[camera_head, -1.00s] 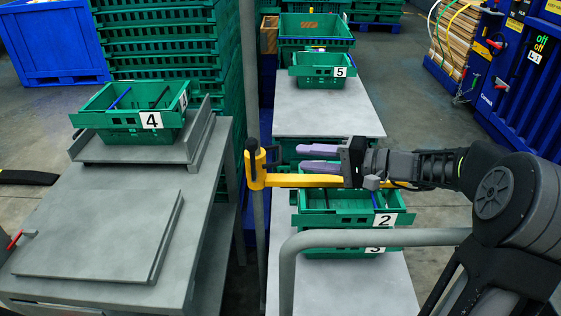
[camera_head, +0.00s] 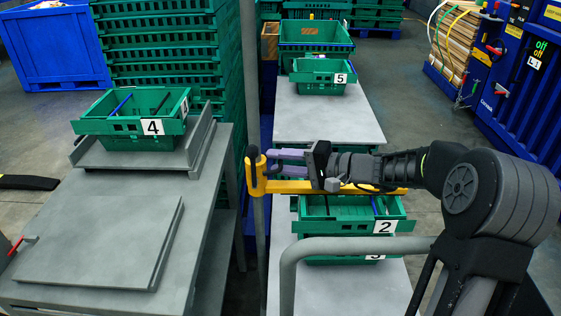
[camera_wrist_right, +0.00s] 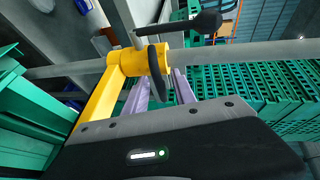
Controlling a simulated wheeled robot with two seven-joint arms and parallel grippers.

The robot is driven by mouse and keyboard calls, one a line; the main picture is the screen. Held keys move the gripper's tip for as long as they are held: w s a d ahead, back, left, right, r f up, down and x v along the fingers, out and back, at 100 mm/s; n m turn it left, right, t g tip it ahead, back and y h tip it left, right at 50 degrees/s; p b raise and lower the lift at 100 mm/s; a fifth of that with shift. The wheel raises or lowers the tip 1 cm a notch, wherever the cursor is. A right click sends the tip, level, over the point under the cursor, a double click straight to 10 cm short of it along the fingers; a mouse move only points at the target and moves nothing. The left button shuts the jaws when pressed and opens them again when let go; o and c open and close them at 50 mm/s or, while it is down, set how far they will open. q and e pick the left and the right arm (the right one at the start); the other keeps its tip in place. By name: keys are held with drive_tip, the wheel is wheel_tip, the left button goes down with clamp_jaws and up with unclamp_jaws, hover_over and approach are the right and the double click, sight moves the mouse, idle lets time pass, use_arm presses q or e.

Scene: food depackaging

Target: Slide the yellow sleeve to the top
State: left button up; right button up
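The yellow sleeve (camera_head: 257,172) sits around an upright grey pole (camera_head: 251,70), with a yellow bar (camera_head: 380,188) running right from it. In the wrist view, the sleeve (camera_wrist_right: 138,63) carries a black handle (camera_wrist_right: 157,75). My right gripper (camera_head: 280,162) reaches in from the right, just beside the sleeve. Its purple fingers (camera_wrist_right: 162,92) are apart, with the black handle between their tips; whether they touch it I cannot tell. My left gripper is out of view.
Green crate 2 (camera_head: 350,226) stands under the yellow bar. Crate 5 (camera_head: 322,78) is on the far grey table (camera_head: 325,115). Crate 4 (camera_head: 152,128) is on the left table. A grey rail (camera_head: 350,243) crosses in front. Tall green crate stacks (camera_head: 155,50) stand behind.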

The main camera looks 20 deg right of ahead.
clamp_jaws()
idle(0.3)
idle(1.1)
